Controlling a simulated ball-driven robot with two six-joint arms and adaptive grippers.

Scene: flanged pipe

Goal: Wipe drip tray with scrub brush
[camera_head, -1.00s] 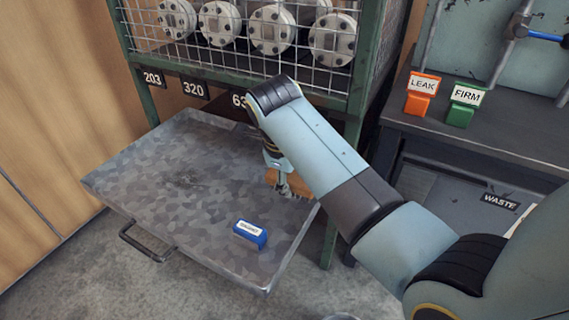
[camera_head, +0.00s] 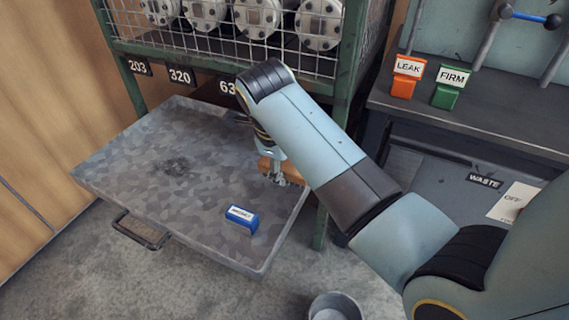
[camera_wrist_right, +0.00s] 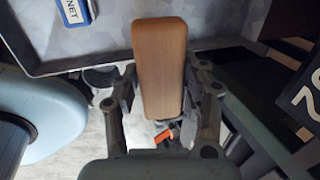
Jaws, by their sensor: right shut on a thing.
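The grey drip tray (camera_head: 120,185) is pulled out under the wire rack, with a front handle (camera_head: 142,231). A dark smudge (camera_head: 177,166) marks its floor left of the middle. My right gripper (camera_head: 274,176) is over the tray's right side. It is shut on the scrub brush, whose wooden block (camera_head: 264,165) shows partly behind my arm. In the right wrist view the brush's wooden back (camera_wrist_right: 160,65) lies between the fingers (camera_wrist_right: 162,100). Whether its bristles touch the tray is hidden. My left gripper is not in view.
A blue labelled block (camera_head: 242,219) stands in the tray's front right part. Flanged pipes (camera_head: 257,17) sit behind mesh above the tray. A bench at right holds orange LEAK (camera_head: 404,84) and green FIRM (camera_head: 446,95) blocks. A bucket (camera_head: 337,306) stands on the floor.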

